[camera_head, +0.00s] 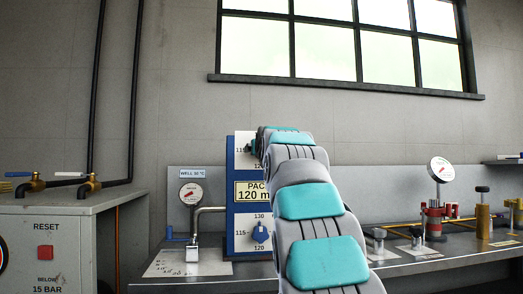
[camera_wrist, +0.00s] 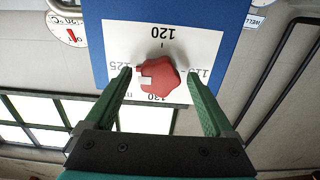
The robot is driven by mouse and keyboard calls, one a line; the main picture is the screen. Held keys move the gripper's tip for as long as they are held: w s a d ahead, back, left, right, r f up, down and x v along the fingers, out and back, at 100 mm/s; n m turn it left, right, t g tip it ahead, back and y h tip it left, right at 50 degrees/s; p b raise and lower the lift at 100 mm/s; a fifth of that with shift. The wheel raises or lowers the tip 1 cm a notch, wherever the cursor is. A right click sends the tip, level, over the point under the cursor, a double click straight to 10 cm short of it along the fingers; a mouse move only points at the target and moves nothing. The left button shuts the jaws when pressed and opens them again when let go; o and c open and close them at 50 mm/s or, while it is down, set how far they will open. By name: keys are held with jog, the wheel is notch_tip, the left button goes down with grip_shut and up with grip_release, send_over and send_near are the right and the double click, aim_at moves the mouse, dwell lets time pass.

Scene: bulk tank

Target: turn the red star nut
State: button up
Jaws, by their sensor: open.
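The red star nut (camera_wrist: 160,86) shows in the wrist view on a white dial plate (camera_wrist: 118,36), which looks upside down there. A small white mark on the nut's left side faces the printed 125. My gripper (camera_wrist: 158,74) is open, its two green fingers apart on either side of the nut. A gap shows between each finger and the nut; I cannot tell how deep the fingertips reach. In the head view my arm hides the nut, and the upper dial's edge (camera_head: 240,140) shows beside it.
The blue panel (camera_head: 230,190) also carries a lower dial with a blue knob (camera_head: 260,233). A gauge and pipe (camera_head: 191,194) stand left of it. Red and brass fittings (camera_head: 433,218) stand on the bench at right. A cabinet with a red reset button (camera_head: 46,252) is at left.

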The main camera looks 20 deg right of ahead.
jog(key=c, duration=1.4)
